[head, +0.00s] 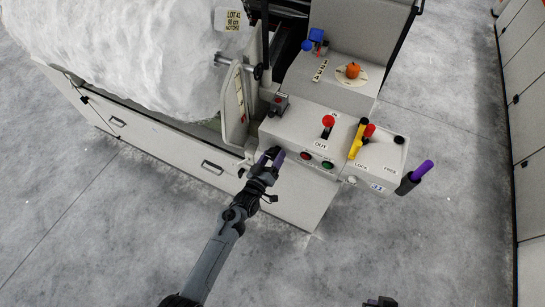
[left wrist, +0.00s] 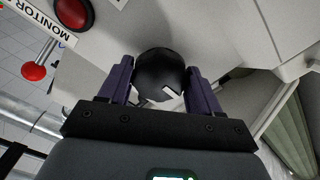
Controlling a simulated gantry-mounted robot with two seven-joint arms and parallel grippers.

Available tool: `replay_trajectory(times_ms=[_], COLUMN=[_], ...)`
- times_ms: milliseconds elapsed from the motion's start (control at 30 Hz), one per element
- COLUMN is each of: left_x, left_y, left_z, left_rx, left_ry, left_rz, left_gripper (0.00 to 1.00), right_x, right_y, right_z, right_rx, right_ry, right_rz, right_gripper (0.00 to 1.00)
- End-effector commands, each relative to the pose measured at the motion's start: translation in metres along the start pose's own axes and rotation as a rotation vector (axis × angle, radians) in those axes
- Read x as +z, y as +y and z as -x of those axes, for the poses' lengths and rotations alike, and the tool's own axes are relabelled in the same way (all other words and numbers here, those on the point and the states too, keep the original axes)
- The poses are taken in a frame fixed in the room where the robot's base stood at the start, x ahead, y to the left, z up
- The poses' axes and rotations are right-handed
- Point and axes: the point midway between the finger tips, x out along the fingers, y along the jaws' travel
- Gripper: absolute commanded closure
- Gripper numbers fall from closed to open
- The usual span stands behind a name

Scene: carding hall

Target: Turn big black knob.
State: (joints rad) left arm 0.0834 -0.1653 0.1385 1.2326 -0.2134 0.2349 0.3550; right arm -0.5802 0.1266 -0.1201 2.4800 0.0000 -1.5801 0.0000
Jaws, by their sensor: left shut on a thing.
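The big black knob (left wrist: 158,70) is a round black ball with a small white mark, close in front of the camera in the left wrist view. It sits against the pale face of the control box (head: 297,127). My left gripper (head: 273,156) is shut on it, with one purple finger on each side. In the head view the gripper covers the knob at the box's left front corner. A sliver of my right gripper (head: 380,302) shows at the bottom edge, too cut off to judge its fingers.
The box carries a red-topped lever (head: 328,121), a yellow handle (head: 358,139), red (head: 305,155) and green (head: 327,165) buttons, and a purple handle (head: 421,171) at its right end. A red button (left wrist: 74,12) is close to the knob. Open floor lies in front.

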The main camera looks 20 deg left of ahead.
Motion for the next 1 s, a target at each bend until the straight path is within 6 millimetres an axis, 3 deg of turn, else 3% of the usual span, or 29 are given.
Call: replay_trajectory(times_ms=[67, 100, 233, 667, 1000], left_x=[0.0, 0.0, 0.0, -0.001, -0.001], left_y=[0.0, 0.0, 0.0, 0.0, 0.0], left_z=[0.0, 0.0, 0.0, 0.007, 0.061], left_rx=[0.001, 0.001, 0.001, 0.0, -0.002], left_ry=[0.001, 0.001, 0.001, 0.0, -0.002], left_rz=[-0.001, -0.001, -0.001, -0.002, -0.002], left_gripper=[0.67, 0.32, 0.12, 0.12, 0.12], right_x=[0.0, 0.0, 0.0, -0.001, -0.005], right_y=[0.0, 0.0, 0.0, -0.002, -0.002], right_z=[0.0, 0.0, 0.0, 0.003, 0.014], right_rx=[0.0, 0.0, 0.0, -0.007, -0.008], right_ry=[0.0, 0.0, 0.0, 0.001, 0.001], right_rz=[0.0, 0.0, 0.0, -0.008, -0.009], right_gripper=[1.0, 1.0, 1.0, 1.0, 1.0])
